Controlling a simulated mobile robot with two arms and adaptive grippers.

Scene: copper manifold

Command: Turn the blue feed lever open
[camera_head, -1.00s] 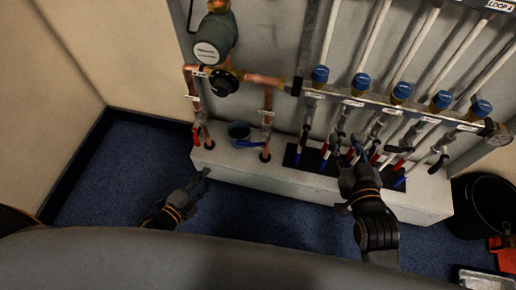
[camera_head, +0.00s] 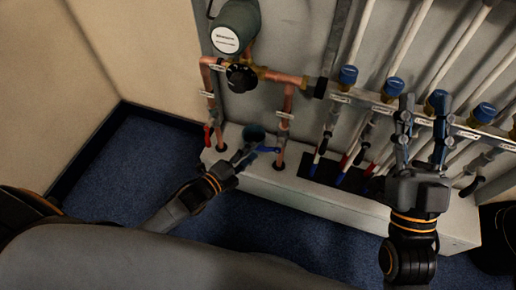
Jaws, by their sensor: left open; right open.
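The blue feed lever (camera_head: 268,149) sits on the lower part of the right-hand copper pipe (camera_head: 284,125) and points left, roughly level. My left gripper (camera_head: 248,154) is open, with its fingertips close to the lever's left end. I cannot tell whether they touch it. My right gripper (camera_head: 424,118) is open and raised in front of the manifold's right side, hiding part of the valves behind it.
A red lever (camera_head: 207,134) is on the left copper pipe. Blue-capped valves (camera_head: 348,75) line the manifold. The blue floor (camera_head: 130,170) at left is clear.

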